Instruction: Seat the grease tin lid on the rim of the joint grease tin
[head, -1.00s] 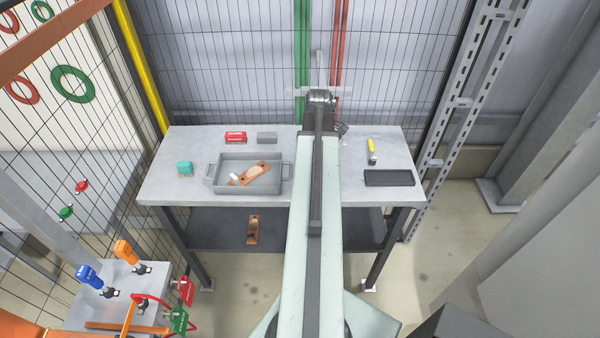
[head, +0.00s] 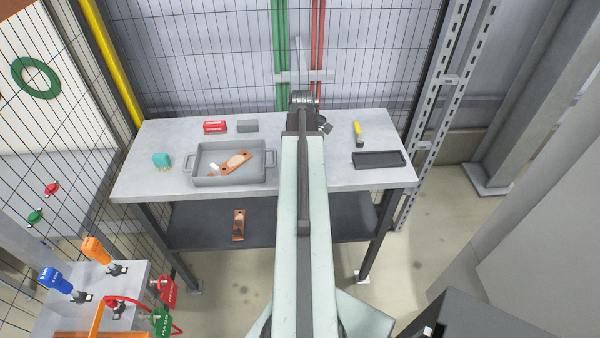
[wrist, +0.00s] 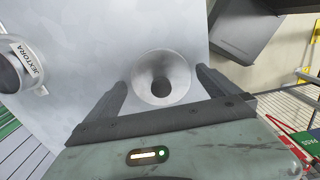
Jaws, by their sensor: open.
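In the wrist view, a round, shiny grey metal piece (wrist: 163,78) with a dark spot near its middle lies on the pale bench top; it looks like the grease tin lid. My gripper (wrist: 161,82) is open, with one finger on each side of it. Whether the fingers touch it I cannot tell. A pale round tin with a lettered band (wrist: 20,65), probably the joint grease tin, stands at the left edge, partly cut off. In the head view my arm hides both pieces and most of my gripper.
Wire fencing stands behind.

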